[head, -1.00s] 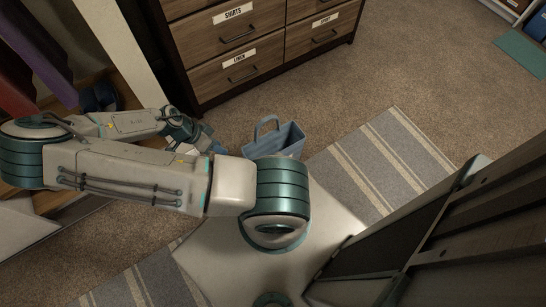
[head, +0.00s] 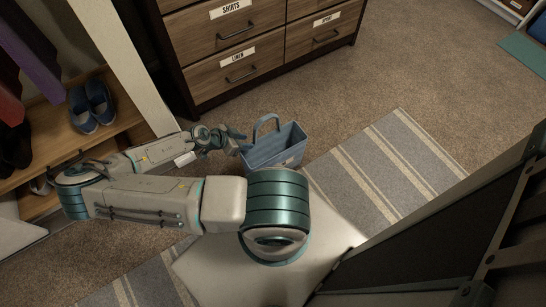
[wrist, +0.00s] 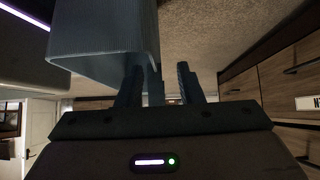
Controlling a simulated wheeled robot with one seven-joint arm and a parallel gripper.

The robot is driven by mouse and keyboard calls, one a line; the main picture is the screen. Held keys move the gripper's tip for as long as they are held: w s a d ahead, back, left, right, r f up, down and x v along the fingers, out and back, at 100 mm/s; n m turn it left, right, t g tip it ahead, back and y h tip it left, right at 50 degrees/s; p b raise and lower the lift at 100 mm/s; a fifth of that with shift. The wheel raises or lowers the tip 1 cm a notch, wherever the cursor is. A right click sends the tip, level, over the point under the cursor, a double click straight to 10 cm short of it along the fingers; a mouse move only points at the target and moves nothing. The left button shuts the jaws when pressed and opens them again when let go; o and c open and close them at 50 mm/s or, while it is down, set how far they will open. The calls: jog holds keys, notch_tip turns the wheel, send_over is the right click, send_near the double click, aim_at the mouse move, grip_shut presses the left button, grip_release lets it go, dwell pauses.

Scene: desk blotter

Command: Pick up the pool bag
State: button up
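The pool bag (head: 275,147) is a blue-grey open-topped tote with a raised loop handle. It stands on the carpet beside the striped rug, in front of the dresser. My gripper (head: 238,140) is at the bag's left side in the head view, very close to it. I cannot tell whether a finger touches the bag.
A wooden dresser (head: 237,68) with labelled drawers stands behind the bag. A shoe shelf (head: 112,112) with blue shoes (head: 91,106) is at left. The striped rug (head: 385,165) lies right of the bag. Open carpet (head: 430,70) extends at upper right.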

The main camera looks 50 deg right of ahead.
aim_at(255, 143)
jog(key=x, duration=0.2)
jog(key=b+x, duration=0.2)
jog(key=x, duration=0.1)
jog(key=shift+s+d+f, duration=0.15)
jog(key=shift+s+d, duration=0.05)
jog(key=shift+s, duration=0.25)
grip_shut()
